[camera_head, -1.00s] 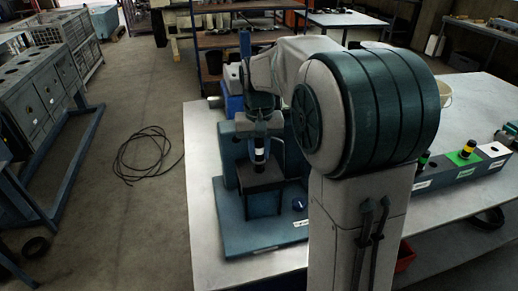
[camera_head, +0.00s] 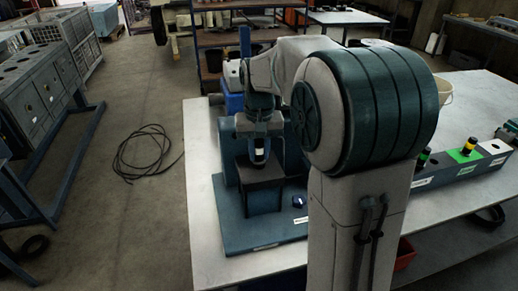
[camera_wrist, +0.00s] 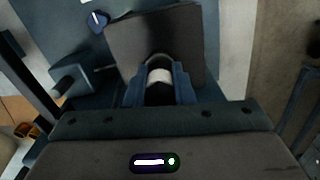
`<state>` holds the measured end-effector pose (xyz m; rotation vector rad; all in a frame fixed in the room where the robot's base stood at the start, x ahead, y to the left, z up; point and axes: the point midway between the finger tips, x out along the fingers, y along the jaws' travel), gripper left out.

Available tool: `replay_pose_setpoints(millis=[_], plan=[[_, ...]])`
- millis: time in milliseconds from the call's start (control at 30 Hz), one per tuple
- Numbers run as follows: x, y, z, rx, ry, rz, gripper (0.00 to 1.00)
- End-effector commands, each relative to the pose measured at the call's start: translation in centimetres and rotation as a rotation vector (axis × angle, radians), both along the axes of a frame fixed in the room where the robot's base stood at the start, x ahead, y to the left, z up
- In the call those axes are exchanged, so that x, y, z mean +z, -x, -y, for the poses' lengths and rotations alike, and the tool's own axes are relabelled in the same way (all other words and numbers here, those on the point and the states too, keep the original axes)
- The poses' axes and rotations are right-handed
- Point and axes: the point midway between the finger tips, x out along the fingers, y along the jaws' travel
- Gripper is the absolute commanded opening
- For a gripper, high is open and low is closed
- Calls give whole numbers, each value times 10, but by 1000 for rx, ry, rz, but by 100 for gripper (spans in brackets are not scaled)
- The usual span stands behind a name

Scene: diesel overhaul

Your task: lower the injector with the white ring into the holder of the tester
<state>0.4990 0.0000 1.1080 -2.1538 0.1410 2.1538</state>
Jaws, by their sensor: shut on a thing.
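The injector, dark with a white ring (camera_head: 259,152), hangs upright in my gripper (camera_head: 258,142) over the tester. The wrist view also shows its white ring (camera_wrist: 160,76) between the two blue fingers of my gripper (camera_wrist: 160,88). My gripper is shut on the injector. The tester (camera_head: 232,225) is a blue stand with a dark block-shaped holder (camera_head: 262,176) directly below the injector. The holder's dark top also shows in the wrist view (camera_wrist: 185,38). The injector's lower end and the holder's opening are hidden, so I cannot tell whether the tip is inside.
The tester stands on a pale table (camera_head: 205,185). A rack on the right holds injectors with yellow (camera_head: 468,146) and green (camera_head: 424,155) rings. A small blue knob (camera_head: 298,201) sits on the tester base. A black cable (camera_head: 148,152) lies on the floor.

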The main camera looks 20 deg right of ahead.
Motion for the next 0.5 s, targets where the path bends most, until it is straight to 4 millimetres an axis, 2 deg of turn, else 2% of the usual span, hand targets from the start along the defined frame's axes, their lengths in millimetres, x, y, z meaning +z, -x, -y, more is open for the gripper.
replay_pose_setpoints(millis=[500], plan=[[-14, 0, 0, 0, 0, 1, 0]])
